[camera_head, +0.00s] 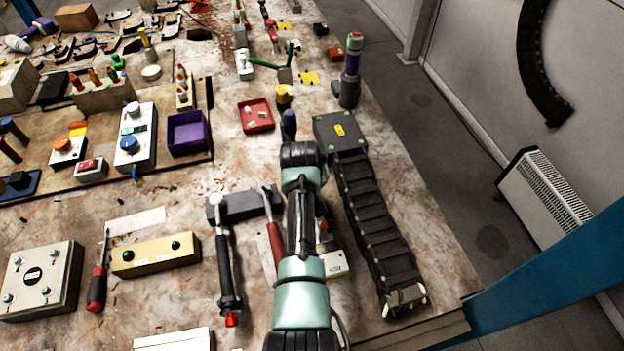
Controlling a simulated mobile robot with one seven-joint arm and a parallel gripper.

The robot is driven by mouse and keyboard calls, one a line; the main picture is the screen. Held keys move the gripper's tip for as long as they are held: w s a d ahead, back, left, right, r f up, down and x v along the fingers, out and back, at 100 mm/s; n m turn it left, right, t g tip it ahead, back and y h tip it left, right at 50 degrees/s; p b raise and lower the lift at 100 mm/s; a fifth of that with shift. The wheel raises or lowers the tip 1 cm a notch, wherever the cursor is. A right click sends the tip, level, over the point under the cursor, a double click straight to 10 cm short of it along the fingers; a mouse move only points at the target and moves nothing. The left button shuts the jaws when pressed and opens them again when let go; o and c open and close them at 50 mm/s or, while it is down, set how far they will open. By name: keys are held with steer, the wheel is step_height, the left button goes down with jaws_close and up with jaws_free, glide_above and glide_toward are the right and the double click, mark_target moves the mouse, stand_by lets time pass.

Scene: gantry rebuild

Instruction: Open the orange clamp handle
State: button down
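Several toggle clamps stand along the back middle of the bench. One has a red or orange-red handle (270,32); I cannot tell for sure whether it is the orange one. A nearby clamp has a green handle (262,63) lying nearly flat, and another farther left has a yellow handle (145,38). My arm reaches up from the bottom centre, its far visible joint well in front of these clamps. The fingers of my gripper are hidden behind my arm, so I cannot see whether they are open or hold anything.
A black cable chain (372,215) runs along the bench's right side. A red tray (256,115) and purple bin (188,133) lie left of my arm.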

stand_by(0.3)
steer(key=c, duration=0.7)
jaws_free()
steer(key=shift+c, duration=0.2)
steer(key=v, duration=1.2)
steer(key=shift+s+r, duration=0.25)
steer(key=shift+r, duration=0.1)
steer(key=shift+a, duration=0.1)
